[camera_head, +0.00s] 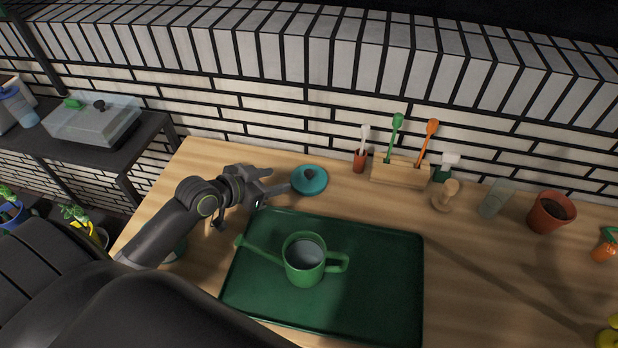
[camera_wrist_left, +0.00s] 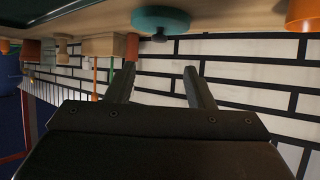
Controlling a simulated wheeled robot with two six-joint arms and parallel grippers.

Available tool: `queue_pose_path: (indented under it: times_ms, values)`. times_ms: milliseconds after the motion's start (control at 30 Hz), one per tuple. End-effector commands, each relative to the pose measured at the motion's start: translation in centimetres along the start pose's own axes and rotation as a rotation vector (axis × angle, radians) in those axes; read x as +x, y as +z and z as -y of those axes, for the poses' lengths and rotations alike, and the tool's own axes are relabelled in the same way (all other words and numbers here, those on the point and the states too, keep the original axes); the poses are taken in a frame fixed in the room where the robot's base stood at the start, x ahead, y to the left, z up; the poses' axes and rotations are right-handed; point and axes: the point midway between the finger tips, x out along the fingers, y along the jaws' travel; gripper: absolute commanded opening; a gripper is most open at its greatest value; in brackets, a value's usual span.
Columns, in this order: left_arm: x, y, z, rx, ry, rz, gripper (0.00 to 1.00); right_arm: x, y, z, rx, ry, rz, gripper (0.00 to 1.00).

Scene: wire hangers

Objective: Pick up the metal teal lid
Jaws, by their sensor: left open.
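The teal lid (camera_head: 311,185), round with a dark knob on top, lies on the wooden table just behind the green tray. In the left wrist view, which is upside down, the teal lid (camera_wrist_left: 160,17) shows at the top middle with its knob towards the fingers. My left gripper (camera_head: 276,181) is open and empty, just left of the lid, with its fingers pointing at it. In the left wrist view the fingers (camera_wrist_left: 160,72) are spread apart, with the lid beyond them and nothing between them. My right gripper is not in view.
A green tray (camera_head: 390,300) holding a green watering can (camera_head: 304,267) lies in front of the lid. A small terracotta cup (camera_head: 360,160) and a wooden holder (camera_head: 399,172) with colored tools stand to the right. The brick wall is close behind.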

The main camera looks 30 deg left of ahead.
Motion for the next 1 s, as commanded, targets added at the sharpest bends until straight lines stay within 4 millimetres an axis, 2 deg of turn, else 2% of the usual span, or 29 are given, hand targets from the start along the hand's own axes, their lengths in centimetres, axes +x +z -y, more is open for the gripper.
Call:
queue_pose_path:
  times_ms: [100,233,567,800,1000]
  values:
    - [2.5,-0.2,-0.1,-0.005,0.001,-0.003,0.48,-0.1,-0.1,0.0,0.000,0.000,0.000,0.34]
    - [4.5,-0.1,-0.1,-0.002,0.001,-0.001,0.48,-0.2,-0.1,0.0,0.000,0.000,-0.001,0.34]
    - [6.7,-0.1,-0.1,0.000,0.000,0.000,0.48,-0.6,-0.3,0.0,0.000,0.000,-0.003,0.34]
    - [9.7,-0.2,-0.1,-0.002,0.000,-0.001,0.48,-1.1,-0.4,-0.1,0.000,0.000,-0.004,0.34]
    - [11.0,-0.1,-0.1,0.000,0.000,0.001,0.48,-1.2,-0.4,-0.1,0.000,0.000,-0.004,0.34]
